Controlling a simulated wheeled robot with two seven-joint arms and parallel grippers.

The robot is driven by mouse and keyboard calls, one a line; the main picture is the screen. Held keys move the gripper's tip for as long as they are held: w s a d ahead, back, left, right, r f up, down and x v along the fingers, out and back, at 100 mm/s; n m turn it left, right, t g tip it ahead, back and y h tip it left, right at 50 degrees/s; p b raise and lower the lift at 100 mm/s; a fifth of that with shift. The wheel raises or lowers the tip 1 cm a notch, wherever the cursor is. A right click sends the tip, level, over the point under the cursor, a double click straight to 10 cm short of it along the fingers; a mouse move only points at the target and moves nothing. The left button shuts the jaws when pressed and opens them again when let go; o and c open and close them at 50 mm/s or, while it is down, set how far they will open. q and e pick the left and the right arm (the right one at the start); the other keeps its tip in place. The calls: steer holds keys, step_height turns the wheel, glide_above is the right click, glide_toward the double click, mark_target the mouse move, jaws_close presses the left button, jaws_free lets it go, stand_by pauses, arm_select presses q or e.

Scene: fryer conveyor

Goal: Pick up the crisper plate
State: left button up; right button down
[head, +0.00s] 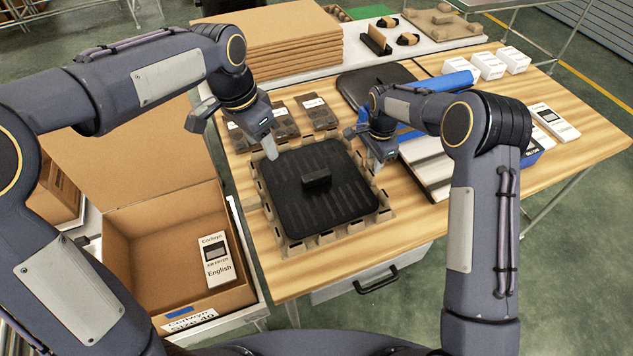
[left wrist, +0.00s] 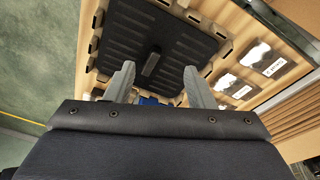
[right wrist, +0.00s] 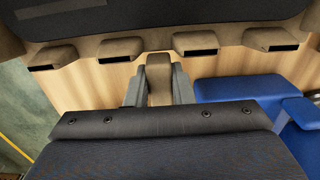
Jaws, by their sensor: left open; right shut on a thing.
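The crisper plate (head: 335,205) is a black, ribbed square with a small raised block handle (head: 316,177) at its middle. It lies in a brown moulded tray (head: 295,249) with tabs around its rim, and also shows in the left wrist view (left wrist: 185,42). My left gripper (head: 270,148) is open and empty above the plate's far left corner; its two fingers (left wrist: 158,88) stand apart on either side of the handle's line of sight. My right gripper (head: 377,165) is shut on a tab of the tray (right wrist: 159,75) at its right side, beside the plate.
An open carton (head: 125,240) with a white booklet box (head: 217,258) stands at left. Small packs (head: 285,122) lie behind the tray. A dark lid (head: 365,80), blue rolls (head: 440,82) and white boxes (head: 488,66) fill the table's right and back.

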arm_select(q)
steer(key=w+d+f+m+g+y, duration=0.1)
steer(key=w+d+f+m, duration=0.15)
steer(key=d, duration=0.25)
steer(key=w+d+f+m+y, duration=0.1)
steer(key=w+d+f+m, duration=0.15)
steer(key=d+f, duration=0.2)
glide_above(317, 174)
steer(key=shift+n, duration=0.3)
steer(key=f, duration=0.6)
steer(key=shift+s+f, duration=0.25)
steer(key=shift+s, duration=0.1)
steer(key=shift+w+f, duration=0.15)
steer(key=shift+f, duration=1.3)
steer(key=shift+w+f, duration=0.1)
steer(key=shift+f, duration=1.3)
jaws_close()
